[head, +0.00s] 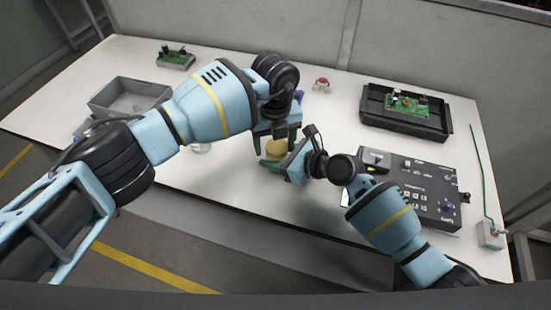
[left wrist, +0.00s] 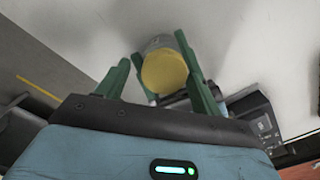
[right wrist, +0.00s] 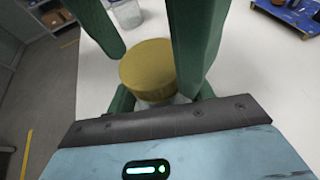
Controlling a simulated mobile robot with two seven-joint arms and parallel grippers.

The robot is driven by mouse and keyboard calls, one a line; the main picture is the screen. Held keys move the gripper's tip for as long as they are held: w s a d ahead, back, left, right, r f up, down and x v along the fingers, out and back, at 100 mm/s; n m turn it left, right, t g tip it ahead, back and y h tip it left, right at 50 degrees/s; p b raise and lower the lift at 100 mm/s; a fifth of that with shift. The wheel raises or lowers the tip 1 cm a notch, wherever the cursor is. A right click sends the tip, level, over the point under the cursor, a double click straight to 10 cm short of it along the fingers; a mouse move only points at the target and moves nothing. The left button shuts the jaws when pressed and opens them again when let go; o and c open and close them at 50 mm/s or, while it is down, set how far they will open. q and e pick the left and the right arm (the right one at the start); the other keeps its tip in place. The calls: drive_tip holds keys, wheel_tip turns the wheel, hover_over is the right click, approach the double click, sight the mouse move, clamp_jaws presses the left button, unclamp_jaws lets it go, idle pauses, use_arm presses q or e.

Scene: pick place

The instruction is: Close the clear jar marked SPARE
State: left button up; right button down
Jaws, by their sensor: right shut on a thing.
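A jar with a yellow lid (head: 276,148) stands near the table's front edge; the lid (right wrist: 148,68) rests over its clear body. No marking is readable. My right gripper (head: 278,160) is shut on the jar from the right, low under the lid. My left gripper (head: 277,138) is above, pointing down and open, its fingers on either side of the lid, which also shows in the left wrist view (left wrist: 165,73). I cannot tell whether they touch it or whether the lid is fully seated. A second clear jar (head: 202,148) stands to the left, partly behind my left arm.
A grey bin (head: 112,85) stands at the left, near a green circuit board (head: 175,58). A black tray (head: 375,119) with a board stands at the back right. A dark control box (head: 425,200) is at the right. A small red object (head: 321,84) lies behind the grippers.

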use_arm(q)
drive_tip(key=shift+d, duration=0.15)
use_arm(e)
drive_tip(key=shift+s+a, duration=0.15)
drive_tip(key=shift+a, duration=0.05)
use_arm(q)
drive_tip(key=shift+r, duration=2.25)
drive_tip(key=o, duration=0.6)
use_arm(e)
drive_tip(key=shift+d, duration=0.1)
use_arm(q)
wheel_tip(320, 180, up, 12)
use_arm(e)
drive_tip(key=c, duration=0.5)
unclamp_jaws()
